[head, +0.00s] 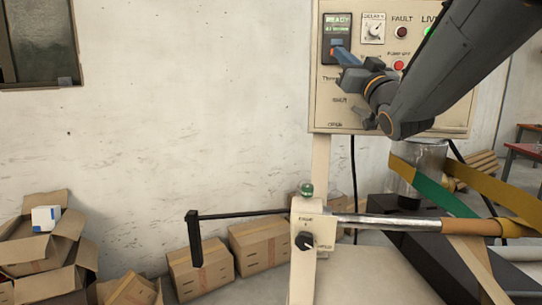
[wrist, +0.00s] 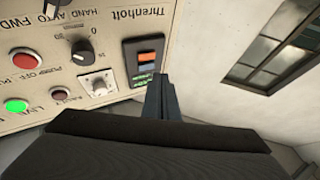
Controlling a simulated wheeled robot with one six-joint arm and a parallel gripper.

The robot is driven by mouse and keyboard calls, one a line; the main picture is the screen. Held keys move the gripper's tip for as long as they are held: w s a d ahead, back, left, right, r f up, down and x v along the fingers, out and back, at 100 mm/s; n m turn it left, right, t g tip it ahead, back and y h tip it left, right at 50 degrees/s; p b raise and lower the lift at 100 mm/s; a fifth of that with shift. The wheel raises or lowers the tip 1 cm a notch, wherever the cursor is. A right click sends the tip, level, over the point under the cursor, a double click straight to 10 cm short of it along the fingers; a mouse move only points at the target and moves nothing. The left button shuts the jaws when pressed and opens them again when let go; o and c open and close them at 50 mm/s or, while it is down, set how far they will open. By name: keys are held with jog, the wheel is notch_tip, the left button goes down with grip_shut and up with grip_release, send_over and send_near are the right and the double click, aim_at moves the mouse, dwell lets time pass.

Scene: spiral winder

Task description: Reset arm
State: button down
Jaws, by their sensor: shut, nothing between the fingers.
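My arm reaches in from the upper right of the head view. My gripper (head: 342,54) is shut and empty, with its blue-grey fingers pointing at the cream control panel (head: 322,90). The fingertips lie just in front of or against the black display and switch unit (head: 337,24), which reads READY. I cannot tell if they touch it. In the wrist view, the panel appears upside down, and the shut fingers (wrist: 160,82) end beside the black unit with an orange rocker (wrist: 148,57). The fingers and arm hide part of the panel.
Right of the unit are a dial (head: 373,29), a dark fault lamp (head: 401,32), a red button (head: 398,66) and a lit green lamp (head: 429,31).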

jog(key=s+f+m+g+h, duration=0.1)
jog(key=f+g+h, duration=0.1)
jog(key=f, duration=0.8)
jog(key=s+d+f+m+g+h, duration=0.1)
jog(key=f+g, duration=0.4)
jog(key=f, duration=0.6)
jog(key=s+d+f+m+g+h, duration=0.1)
jog(key=f+g+h, duration=0.2)
jog(key=f, duration=0.7)
jog(key=shift+s+f+g, duration=0.2)
jog(key=shift+f+g, duration=0.1)
jog(key=shift+f, duration=0.1)
jog(key=s+a+f+g, duration=0.1)
jog(key=s+f+g, duration=0.4)
jog(key=s+f, duration=0.4)
jog(key=s+a+f+g, duration=0.2)
jog(key=s+f+g, duration=0.4)
jog(key=s+f, duration=0.4)
jog(key=s, duration=0.6)
jog(key=shift+a+f, duration=0.1)
